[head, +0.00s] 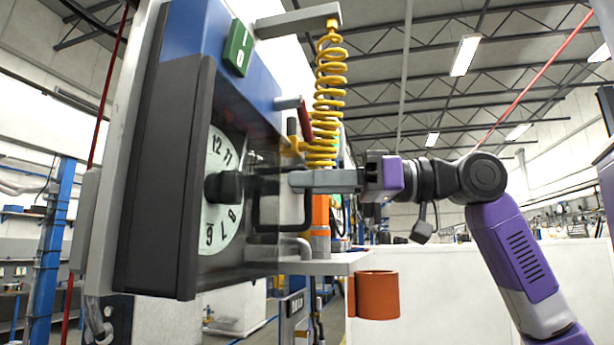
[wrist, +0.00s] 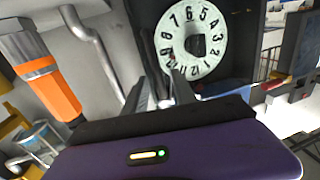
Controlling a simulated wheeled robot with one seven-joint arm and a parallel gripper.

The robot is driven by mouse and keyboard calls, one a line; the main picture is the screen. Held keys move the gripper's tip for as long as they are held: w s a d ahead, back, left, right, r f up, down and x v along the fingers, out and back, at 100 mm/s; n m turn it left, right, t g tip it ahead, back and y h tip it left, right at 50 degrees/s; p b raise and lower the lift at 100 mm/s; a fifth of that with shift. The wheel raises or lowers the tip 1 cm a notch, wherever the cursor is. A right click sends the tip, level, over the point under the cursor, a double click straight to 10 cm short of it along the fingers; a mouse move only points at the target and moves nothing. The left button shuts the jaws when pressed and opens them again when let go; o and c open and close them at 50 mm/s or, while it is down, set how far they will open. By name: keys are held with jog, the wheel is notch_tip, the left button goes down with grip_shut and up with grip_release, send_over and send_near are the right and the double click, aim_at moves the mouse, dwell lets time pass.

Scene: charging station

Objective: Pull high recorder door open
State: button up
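The high recorder (head: 165,180) is a dark box with a pale numbered dial (head: 217,190) behind a dark see-through door (head: 262,160). A black looped handle (head: 308,215) sticks out from the door. The dial also shows in the wrist view (wrist: 174,45), at upper middle. My gripper (head: 292,181) is at the handle's upper part, reaching in from the right. In the wrist view my gripper's fingers (wrist: 162,80) stand apart with a dark bar, seemingly the handle, between them. I cannot tell whether they touch it. The door looks closed, though its edge is partly hidden.
A yellow coiled hose (head: 329,90) hangs from a grey bracket (head: 298,20) just above my gripper. An orange cylinder (wrist: 50,90) stands beside the recorder. A brown cup (head: 377,295) sits by a pale shelf (head: 335,264) below.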

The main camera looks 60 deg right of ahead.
jog(key=shift+w+a, duration=0.1)
jog(key=shift+w, duration=0.05)
jog(key=shift+c, duration=0.2)
grip_shut()
dwell(1.2)
